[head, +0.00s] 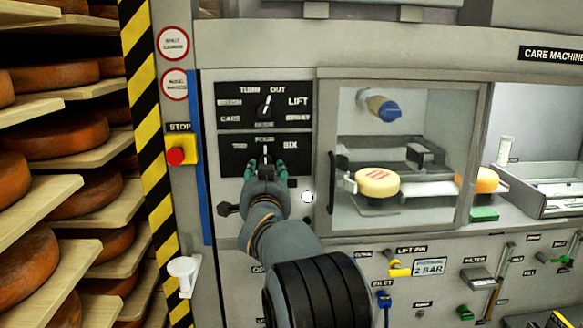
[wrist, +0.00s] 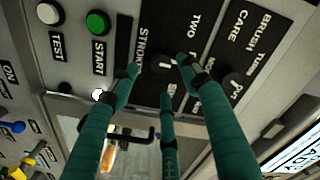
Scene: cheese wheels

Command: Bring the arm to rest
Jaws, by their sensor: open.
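My gripper (head: 265,168) is in front of the lower black dial panel (head: 232,160) of the machine, with its green fingers pointing at the panel. In the wrist view my gripper (wrist: 160,72) has its three fingers spread apart around the lower knob (wrist: 163,63). Nothing is held. I cannot tell whether a fingertip touches the knob. In the head view the lower knob's pointer (head: 265,150) points up toward FOUR. My arm reaches up from the bottom middle.
The upper dial (head: 266,106) sits just above. A glass-fronted chamber (head: 400,110) with a pale cheese wheel (head: 378,182) is at right. A red stop button (head: 176,156) and shelves of cheese wheels (head: 65,138) are at left. A green START button (wrist: 97,22) is near the fingers.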

